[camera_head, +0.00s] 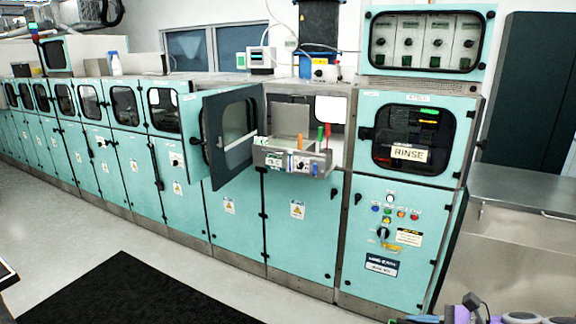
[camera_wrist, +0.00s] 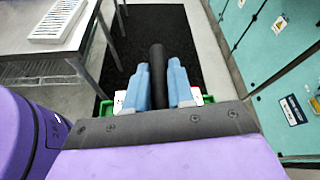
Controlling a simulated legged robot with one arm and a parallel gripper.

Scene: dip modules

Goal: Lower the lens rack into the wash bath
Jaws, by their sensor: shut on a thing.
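My gripper (camera_wrist: 159,68) has two blue fingers, closed on either side of a black bar (camera_wrist: 157,54) in the wrist view. Green and white edges (camera_wrist: 208,99) show beside and below the fingers. They seem to belong to the held lens rack, mostly hidden by my gripper. In the head view, one machine bay stands open, its dark-framed door (camera_head: 231,135) swung out to the left. A steel box (camera_head: 292,157) with coloured handles and small controls juts from this bay. It may be the wash bath; its inside cannot be seen. The held rack is not clear in the head view.
A turquoise cabinet row runs along the wall, with a RINSE unit (camera_head: 408,153) right of the open bay. A steel counter (camera_head: 525,195) stands at far right. A black mat (camera_head: 135,290) lies on clear floor. The wrist view shows a white slotted tray (camera_wrist: 57,20) on a steel table.

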